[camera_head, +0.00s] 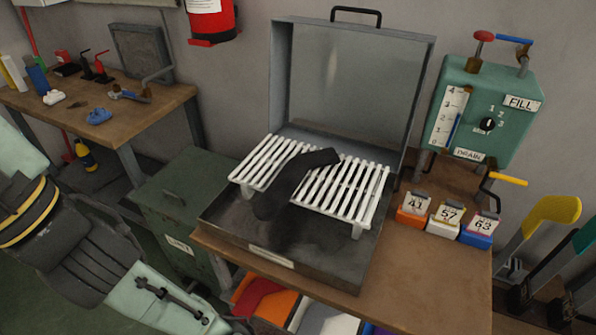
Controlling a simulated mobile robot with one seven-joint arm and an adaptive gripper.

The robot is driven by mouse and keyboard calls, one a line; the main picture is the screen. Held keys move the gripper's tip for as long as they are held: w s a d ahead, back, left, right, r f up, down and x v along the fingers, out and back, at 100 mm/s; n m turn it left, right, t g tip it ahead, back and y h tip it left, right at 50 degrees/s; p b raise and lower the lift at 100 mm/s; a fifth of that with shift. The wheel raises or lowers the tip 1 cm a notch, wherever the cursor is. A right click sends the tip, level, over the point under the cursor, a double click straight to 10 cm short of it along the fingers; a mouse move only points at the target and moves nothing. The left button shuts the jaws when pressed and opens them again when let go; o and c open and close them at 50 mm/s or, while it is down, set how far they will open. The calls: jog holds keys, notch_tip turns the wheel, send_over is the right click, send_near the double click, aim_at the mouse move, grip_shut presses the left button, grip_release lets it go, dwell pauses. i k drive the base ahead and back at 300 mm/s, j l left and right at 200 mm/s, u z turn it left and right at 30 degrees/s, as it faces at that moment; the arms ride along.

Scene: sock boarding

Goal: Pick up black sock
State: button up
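The black sock (285,186) is a dark, bent piece of cloth. One end lies across the white slatted rack (345,187), and the other end hangs over the rack's front edge into the dark tray (315,248) of an open metal case. Its lower end blends into the dark tray floor, so its exact outline there is hard to tell. Parts of my own arm or body show at the lower left, apart from the sock. I cannot make out any gripper fingers in this view.
The case's raised lid (345,85) stands behind the rack. A green fill-and-drain box (490,105) is at the right, above three numbered blocks (447,222). A green cabinet (165,215) stands left of the case. The wooden bench (420,290) has bare room at front right.

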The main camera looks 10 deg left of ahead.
aim_at(271, 204)
jog(key=k+l+z, duration=0.15)
jog(key=z, duration=0.2)
jog(key=k+l+z, duration=0.1)
jog(key=l+z, duration=0.55)
jog(key=k+l, duration=0.05)
